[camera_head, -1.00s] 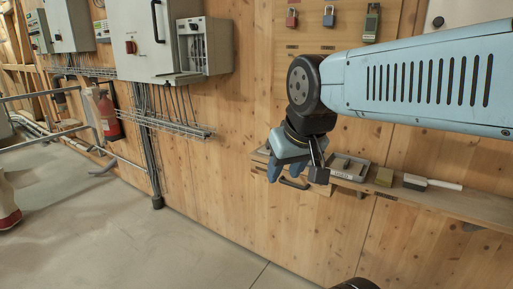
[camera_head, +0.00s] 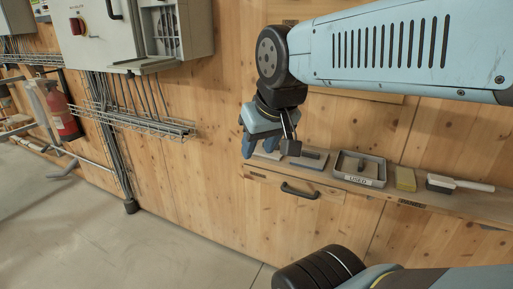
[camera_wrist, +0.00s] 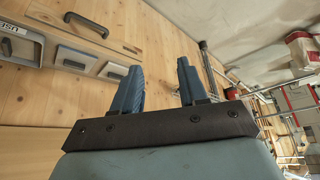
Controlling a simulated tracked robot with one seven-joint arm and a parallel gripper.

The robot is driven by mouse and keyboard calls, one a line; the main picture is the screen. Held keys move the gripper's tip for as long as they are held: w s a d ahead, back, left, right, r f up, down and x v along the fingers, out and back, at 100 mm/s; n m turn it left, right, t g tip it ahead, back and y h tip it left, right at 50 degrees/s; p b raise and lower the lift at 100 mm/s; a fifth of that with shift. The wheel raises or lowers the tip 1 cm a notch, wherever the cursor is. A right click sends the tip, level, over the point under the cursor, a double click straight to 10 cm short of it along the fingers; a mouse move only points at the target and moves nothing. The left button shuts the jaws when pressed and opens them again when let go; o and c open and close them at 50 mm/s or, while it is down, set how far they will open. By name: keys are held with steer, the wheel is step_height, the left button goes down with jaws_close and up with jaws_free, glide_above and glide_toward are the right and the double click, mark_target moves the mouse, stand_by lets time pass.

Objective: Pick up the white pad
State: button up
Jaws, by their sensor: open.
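A pale flat piece, which looks like the white pad (camera_head: 268,153), lies at the left end of the wall shelf in the head view, partly hidden by my gripper (camera_head: 259,147). In the wrist view the pale piece (camera_wrist: 113,72) shows just left of the left finger, partly covered by it. My gripper (camera_wrist: 160,76) has its two blue fingers apart with nothing between them. It hangs in front of the shelf's left end, and I cannot tell its exact distance from the pad.
A drawer handle (camera_head: 299,191) is below. A wire rack (camera_head: 150,122) and grey cabinet are to the left.

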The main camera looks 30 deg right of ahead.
steer(key=o, duration=0.3)
steer(key=shift+w, duration=0.35)
steer(key=o, duration=0.8)
steer(key=w+a+f+m+y, duration=0.1)
steer(key=w, duration=0.3)
steer(key=w+a+f+t, duration=0.1)
steer(key=w, duration=0.4)
steer(key=w+a+f+m+t+y, duration=0.1)
steer(key=w, duration=0.4)
steer(key=shift+w+f+m+y, duration=0.1)
steer(key=shift+f+m+y, duration=0.1)
steer(key=shift+m+y, duration=0.1)
steer(key=w+d+f+m+t+h, duration=0.1)
steer(key=w+d+f+m+h, duration=0.2)
steer(key=w+f, duration=0.45)
steer(key=w+d+f+m+h, duration=0.35)
steer(key=w+f, duration=0.25)
steer(key=w, duration=0.2)
steer(key=w+d+f+m+h, duration=0.1)
steer(key=d+h, duration=0.2)
steer(key=d, duration=0.3)
steer(key=w+d+f+m+g+h, duration=0.1)
steer(key=d+f+h, duration=0.1)
steer(key=d+h, duration=0.2)
steer(key=w+d+f+m+h, duration=0.1)
steer(key=d+h, duration=0.2)
steer(key=d, duration=0.6)
steer(key=shift+w+d+f+m+h, duration=0.2)
steer(key=shift+w+f+m+h, duration=0.05)
steer(key=shift+f+m+h, duration=0.1)
